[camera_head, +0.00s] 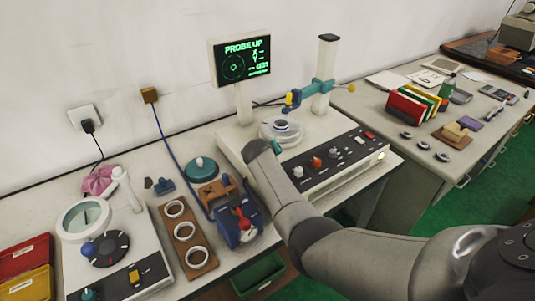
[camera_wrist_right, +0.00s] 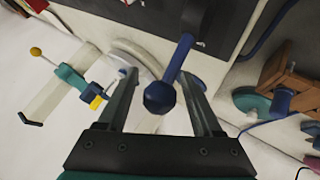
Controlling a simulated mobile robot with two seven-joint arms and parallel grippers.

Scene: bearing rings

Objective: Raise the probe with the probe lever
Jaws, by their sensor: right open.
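The measuring machine (camera_head: 318,180) stands at the back of the bench. Its screen (camera_head: 240,60) reads "PROBE UP". The probe arm (camera_head: 300,95) reaches left from a teal carriage (camera_head: 321,85) on the column, above a ring (camera_head: 281,126) on the turntable. In the right wrist view, a lever with a dark blue ball knob (camera_wrist_right: 160,97) lies between the fingers of my right gripper (camera_wrist_right: 159,82). The gripper is open, with gaps visible beside the knob. In the head view my wrist hides the lever and fingertips. My left gripper is not in view.
A wooden tray (camera_head: 183,238) with rings, a blue device with a red knob (camera_head: 238,222) and a dial instrument (camera_head: 108,245) stand left of my right arm. A side table (camera_head: 425,165) with colored binders stands at the right.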

